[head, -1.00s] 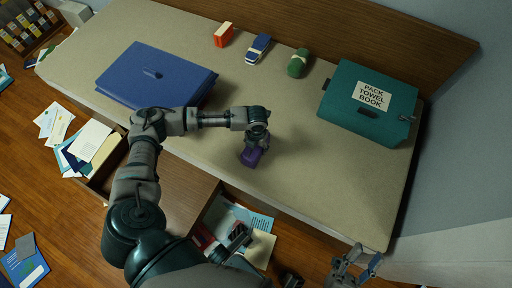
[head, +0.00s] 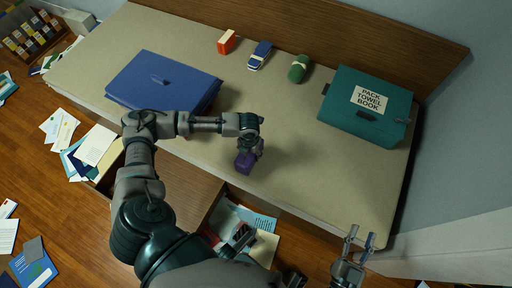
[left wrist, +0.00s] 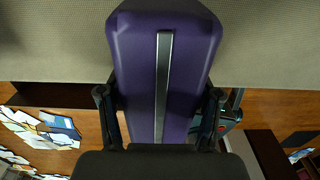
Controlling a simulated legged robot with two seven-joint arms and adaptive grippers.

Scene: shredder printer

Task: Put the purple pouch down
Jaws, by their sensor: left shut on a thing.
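The purple pouch (head: 244,163) is at the front part of the beige bench top, below my left gripper (head: 252,150) in the head view. In the left wrist view the pouch (left wrist: 190,60) is large, with a grey strip down its middle. The fingers of my left gripper (left wrist: 160,112) are shut on its two sides. I cannot tell whether the pouch touches the bench top. My right gripper (head: 358,245) is open and empty, at the lower right, past the bench's front edge.
The bench top (head: 320,185) is clear around the pouch. A blue case (head: 160,80) lies at left and a teal case (head: 365,112) labelled "PACK TOWEL BOOK" at right. Behind are a red-orange box (head: 227,42), a blue item (head: 260,55) and a green roll (head: 299,69). Open drawers with papers (head: 255,220) are in front.

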